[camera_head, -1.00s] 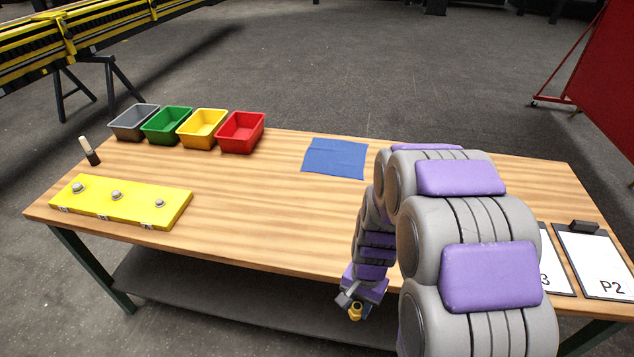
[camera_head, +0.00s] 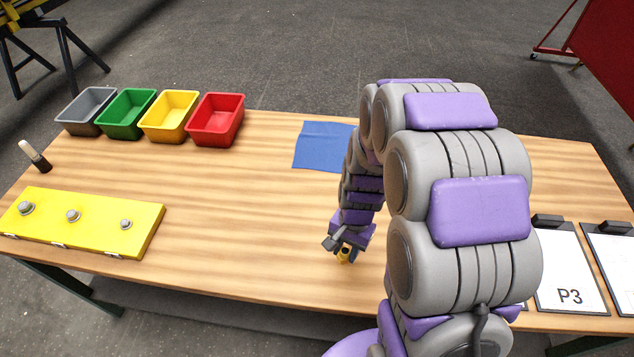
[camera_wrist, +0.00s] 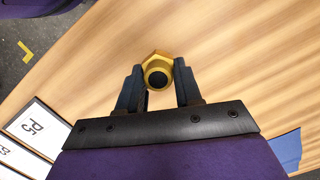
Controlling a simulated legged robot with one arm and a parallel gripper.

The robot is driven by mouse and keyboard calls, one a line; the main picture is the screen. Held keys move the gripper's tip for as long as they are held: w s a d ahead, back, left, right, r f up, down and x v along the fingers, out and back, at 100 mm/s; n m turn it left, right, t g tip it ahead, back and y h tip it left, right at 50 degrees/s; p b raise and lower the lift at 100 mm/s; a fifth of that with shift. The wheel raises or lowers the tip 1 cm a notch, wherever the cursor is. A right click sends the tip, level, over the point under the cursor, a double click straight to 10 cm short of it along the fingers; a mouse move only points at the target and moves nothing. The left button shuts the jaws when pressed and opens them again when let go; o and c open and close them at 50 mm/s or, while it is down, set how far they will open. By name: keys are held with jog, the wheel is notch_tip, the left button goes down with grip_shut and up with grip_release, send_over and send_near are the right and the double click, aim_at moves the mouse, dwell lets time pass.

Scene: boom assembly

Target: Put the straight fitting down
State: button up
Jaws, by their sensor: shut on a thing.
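The straight fitting is a small brass piece with a hex collar and a dark round bore. In the wrist view the fitting (camera_wrist: 158,72) sits between the two dark fingers of my gripper (camera_wrist: 158,84), which is shut on it. In the head view my gripper (camera_head: 340,248) is over the front part of the wooden table (camera_head: 230,215), and the fitting (camera_head: 344,255) shows small and yellow at its tip. I cannot tell how far it is above the wood.
Grey, green, yellow and red bins (camera_head: 216,120) line the back left. A yellow block with knobs (camera_head: 85,222) lies front left, a brush (camera_head: 35,157) behind it. A blue cloth (camera_head: 322,146) lies behind my arm; clipboards (camera_head: 566,270) are at right. The table's centre-left is clear.

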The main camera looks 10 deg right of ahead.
jog(key=w, duration=0.5)
jog(key=w+f+b, duration=0.1)
jog(key=w, duration=0.4)
jog(key=w+b, duration=0.1)
jog(key=w, duration=0.4)
jog(key=shift+w+f, duration=0.15)
jog(key=shift+f, duration=0.1)
jog(key=shift+w+f+b, duration=0.1)
jog(key=shift+f+b, duration=0.65)
jog(key=shift+f, duration=1.1)
jog(key=shift+r, duration=0.1)
jog(key=o, duration=1.1)
